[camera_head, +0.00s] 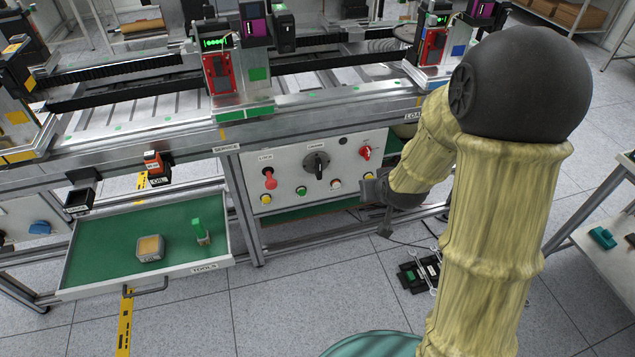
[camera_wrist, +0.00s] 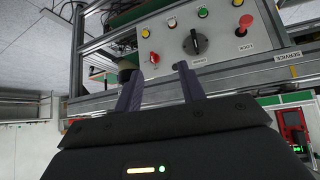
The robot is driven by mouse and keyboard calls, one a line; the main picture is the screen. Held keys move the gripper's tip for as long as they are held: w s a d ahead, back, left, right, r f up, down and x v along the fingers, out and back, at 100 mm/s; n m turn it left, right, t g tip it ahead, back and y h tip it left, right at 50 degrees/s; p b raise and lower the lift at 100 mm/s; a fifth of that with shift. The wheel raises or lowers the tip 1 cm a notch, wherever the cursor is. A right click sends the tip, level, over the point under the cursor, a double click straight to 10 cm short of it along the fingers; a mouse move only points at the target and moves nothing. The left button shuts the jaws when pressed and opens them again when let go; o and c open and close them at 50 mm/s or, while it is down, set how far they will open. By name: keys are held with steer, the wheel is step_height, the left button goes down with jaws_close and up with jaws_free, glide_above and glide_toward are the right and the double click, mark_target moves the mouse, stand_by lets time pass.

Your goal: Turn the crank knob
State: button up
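The crank knob appears to be the black round knob with a raised grip (camera_head: 316,163) in the middle of the light grey control panel (camera_head: 290,187); its label is too small to read surely. It also shows in the wrist view (camera_wrist: 195,42), beyond and slightly right of my fingers. My gripper (camera_head: 372,190) is at the panel's lower right in the head view, partly hidden by my arm. In the wrist view my gripper (camera_wrist: 157,69) has its two fingers apart with nothing between them. It does not touch the knob.
A red lever (camera_head: 269,180) is left of the knob and a red switch (camera_head: 365,153) right of it. Several small coloured buttons line the panel's lower edge. An open green-lined drawer (camera_head: 110,235) juts out at left. A side table (camera_head: 590,240) stands at right.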

mark_target(320, 175)
steer(key=w+a+f+t+y+b, duration=0.1)
steer(key=w+a+f+t+b, duration=0.2)
steer(key=f, duration=0.5)
steer(key=w+a+f+n+t+y+b, duration=0.1)
steer(key=w+a+f+t+y+b, duration=0.1)
steer(key=w+f+b, duration=0.3)
steer(key=w+a+f+n+t+y+b, duration=0.1)
steer(key=w+a+f+t+b, duration=0.3)
steer(key=f+b, duration=0.5)
step_height(320, 175, down, 2)
steer(key=shift+a+f+y, duration=0.1)
steer(key=shift+a+y, duration=0.2)
steer(key=shift+y, duration=0.1)
steer(key=shift+w, duration=0.2)
steer(key=b+x, duration=0.2)
steer(key=x, duration=1.5)
steer(key=shift+b, duration=0.3)
steer(key=shift+c, duration=0.4)
jaws_close()
